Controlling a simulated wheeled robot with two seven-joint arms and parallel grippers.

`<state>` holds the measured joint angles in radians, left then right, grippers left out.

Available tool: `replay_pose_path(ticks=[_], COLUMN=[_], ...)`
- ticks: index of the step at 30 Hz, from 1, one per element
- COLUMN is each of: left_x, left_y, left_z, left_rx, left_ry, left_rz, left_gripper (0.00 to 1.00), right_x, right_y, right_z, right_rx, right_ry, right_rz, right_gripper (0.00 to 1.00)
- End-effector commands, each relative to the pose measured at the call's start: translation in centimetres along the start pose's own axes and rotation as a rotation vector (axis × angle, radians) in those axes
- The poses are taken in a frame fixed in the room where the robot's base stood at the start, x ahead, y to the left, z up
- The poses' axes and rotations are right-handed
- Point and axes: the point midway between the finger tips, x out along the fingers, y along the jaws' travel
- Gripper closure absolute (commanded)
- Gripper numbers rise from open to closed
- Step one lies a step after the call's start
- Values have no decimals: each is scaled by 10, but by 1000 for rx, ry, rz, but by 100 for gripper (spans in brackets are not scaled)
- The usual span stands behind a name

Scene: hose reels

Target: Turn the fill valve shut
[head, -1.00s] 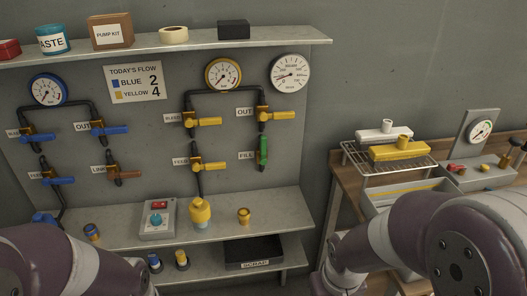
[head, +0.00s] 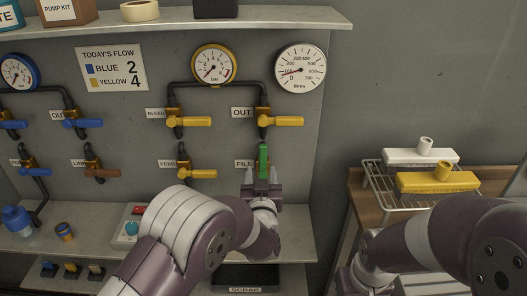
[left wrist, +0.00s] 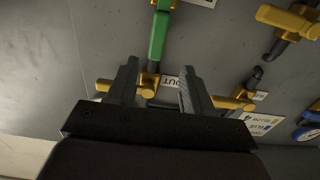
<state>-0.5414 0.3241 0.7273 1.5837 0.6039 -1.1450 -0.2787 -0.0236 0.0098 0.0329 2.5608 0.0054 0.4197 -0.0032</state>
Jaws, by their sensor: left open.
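The fill valve has a green lever handle (head: 263,159) standing upright, in line with its pipe, beside the FILL label (head: 243,164). My left gripper (head: 262,186) is open in front of the panel at the lower part of this valve and hides its body in the head view. In the left wrist view the green handle (left wrist: 158,38) comes down from the top edge towards the gap between the open fingers (left wrist: 158,85). The gap is empty as far as I see; whether the handle's end is between the fingertips is unclear. My right gripper is out of view.
The yellow OUT handle (head: 282,121) lies level above the fill valve. The yellow FEED handle (head: 203,174) is to its left. A round litres dial (head: 300,67) hangs above right.

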Motion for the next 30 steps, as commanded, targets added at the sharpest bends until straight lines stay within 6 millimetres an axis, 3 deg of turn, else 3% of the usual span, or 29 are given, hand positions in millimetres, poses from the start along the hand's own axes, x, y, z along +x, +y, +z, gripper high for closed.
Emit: replay_pose_path(ticks=[3, 9, 15, 23, 25, 28, 30], left_x=[32, 72, 90, 92, 92, 92, 92], left_y=[-1, 0, 0, 0, 0, 0, 0], left_z=[0, 0, 1, 1, 1, 1, 1], left_rx=[1, 0, 1, 0, 0, 0, 0], left_ry=[-1, -1, -2, -2, -2, -3, -3], left_rz=[-2, 0, 2, 2, 2, 2, 2], left_gripper=[49, 49, 49, 49, 65, 98, 100], right_x=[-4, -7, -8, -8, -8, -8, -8], right_y=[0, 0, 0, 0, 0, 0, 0], right_z=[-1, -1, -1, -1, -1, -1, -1], right_rx=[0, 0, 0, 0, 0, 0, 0], right_ry=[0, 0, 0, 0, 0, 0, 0], right_rz=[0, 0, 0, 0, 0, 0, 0], right_gripper=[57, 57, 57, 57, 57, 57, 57])
